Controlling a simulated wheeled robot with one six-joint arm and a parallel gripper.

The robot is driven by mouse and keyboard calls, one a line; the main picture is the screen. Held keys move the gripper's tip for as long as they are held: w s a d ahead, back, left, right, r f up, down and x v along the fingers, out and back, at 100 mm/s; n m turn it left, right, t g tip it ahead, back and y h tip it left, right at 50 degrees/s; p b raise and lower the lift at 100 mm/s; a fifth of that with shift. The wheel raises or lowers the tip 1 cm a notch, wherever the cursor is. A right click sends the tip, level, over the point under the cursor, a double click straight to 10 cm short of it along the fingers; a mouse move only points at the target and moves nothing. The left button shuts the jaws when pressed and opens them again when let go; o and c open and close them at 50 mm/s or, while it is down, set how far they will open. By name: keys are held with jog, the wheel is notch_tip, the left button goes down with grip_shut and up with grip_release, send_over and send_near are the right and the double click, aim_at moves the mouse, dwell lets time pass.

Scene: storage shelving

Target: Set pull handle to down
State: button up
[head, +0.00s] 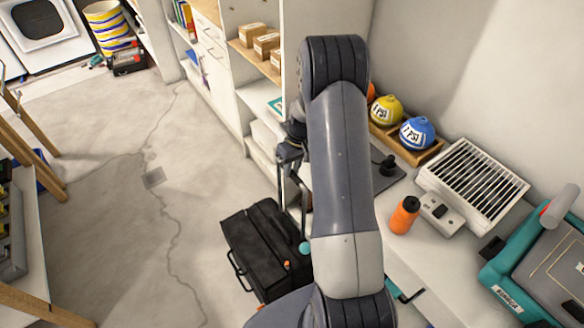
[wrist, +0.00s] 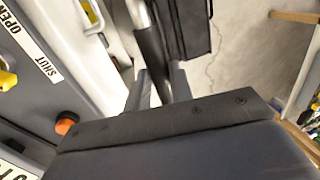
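A black case (head: 262,248) stands on the floor left of my arm. Its pull handle (head: 283,182) is up, with dark bars rising from the case. My gripper (head: 291,148) is at the top end of the handle, partly hidden by my arm in the head view. In the wrist view my two fingers (wrist: 160,88) lie on either side of a dark bar (wrist: 150,50) of the handle with little gap. I cannot tell whether they press on it. The case also shows past the fingers in the wrist view (wrist: 192,30).
A white counter on the right holds an orange bottle (head: 404,215), a grey vented unit (head: 473,185) and a teal machine (head: 530,275). White shelving with boxes (head: 266,43) stands behind. The floor (head: 110,200) left of the case is clear. A shelf and wooden legs stand far left.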

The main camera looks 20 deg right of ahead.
grip_shut()
notch_tip(320, 180, down, 28)
jog(key=b, duration=2.2)
jog(key=shift+f, duration=0.15)
jog(key=shift+s, duration=0.1)
jog(key=shift+o, duration=1.3)
grip_release()
jog(key=shift+f, duration=0.15)
jog(key=shift+o, duration=1.2)
